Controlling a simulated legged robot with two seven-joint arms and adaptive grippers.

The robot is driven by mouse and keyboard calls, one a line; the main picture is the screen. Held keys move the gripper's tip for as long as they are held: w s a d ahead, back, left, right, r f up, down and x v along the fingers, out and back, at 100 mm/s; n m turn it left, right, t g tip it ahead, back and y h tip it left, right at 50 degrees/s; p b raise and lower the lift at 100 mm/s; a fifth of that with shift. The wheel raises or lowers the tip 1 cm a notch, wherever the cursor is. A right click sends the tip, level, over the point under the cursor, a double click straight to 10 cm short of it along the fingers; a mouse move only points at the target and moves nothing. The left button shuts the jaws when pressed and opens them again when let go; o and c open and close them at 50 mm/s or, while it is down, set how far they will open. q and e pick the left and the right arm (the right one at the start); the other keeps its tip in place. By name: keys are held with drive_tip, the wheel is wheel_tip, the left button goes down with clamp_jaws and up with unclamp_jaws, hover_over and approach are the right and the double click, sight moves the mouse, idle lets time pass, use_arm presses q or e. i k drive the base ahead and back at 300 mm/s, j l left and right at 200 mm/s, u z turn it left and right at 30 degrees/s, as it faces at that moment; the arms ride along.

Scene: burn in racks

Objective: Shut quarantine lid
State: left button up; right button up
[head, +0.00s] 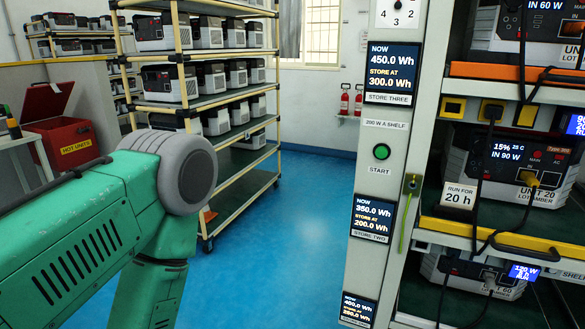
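A red bin labelled "HOT UNITS" (62,142) stands at the left of the head view. Its red lid (48,101) is raised and tilted up at the back of the bin. My green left arm crosses the lower left and hides the area below and in front of the bin. My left gripper is outside the picture. My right arm and gripper do not show.
A burn-in rack (505,238) with cables and displays fills the right side. A white table edge (22,138) is at far left. The blue floor (285,230) between the racks is clear.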

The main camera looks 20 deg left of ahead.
sight(41, 102)
drive_tip(key=i+j+u, duration=0.6)
drive_tip(key=i+u, duration=0.2)
drive_tip(key=i+j+u, duration=0.1)
drive_tip(key=i+u, duration=0.55)
drive_tip(key=i, duration=0.25)
drive_tip(key=i+u, duration=0.3)
drive_tip(key=i, duration=0.25)
drive_tip(key=i+l+u, duration=0.25)
drive_tip(key=i, duration=0.25)
drive_tip(key=i+j+u, duration=0.2)
drive_tip(key=i+u, duration=0.2)
drive_tip(key=i, duration=0.4)
drive_tip(key=i+u, duration=0.35)
drive_tip(key=i, duration=0.45)
drive_tip(key=i+z, duration=0.35)
drive_tip(key=i+j+z, duration=0.35)
drive_tip(key=i, duration=0.15)
drive_tip(key=i+j+z, duration=0.35)
drive_tip(key=i+l, duration=0.1)
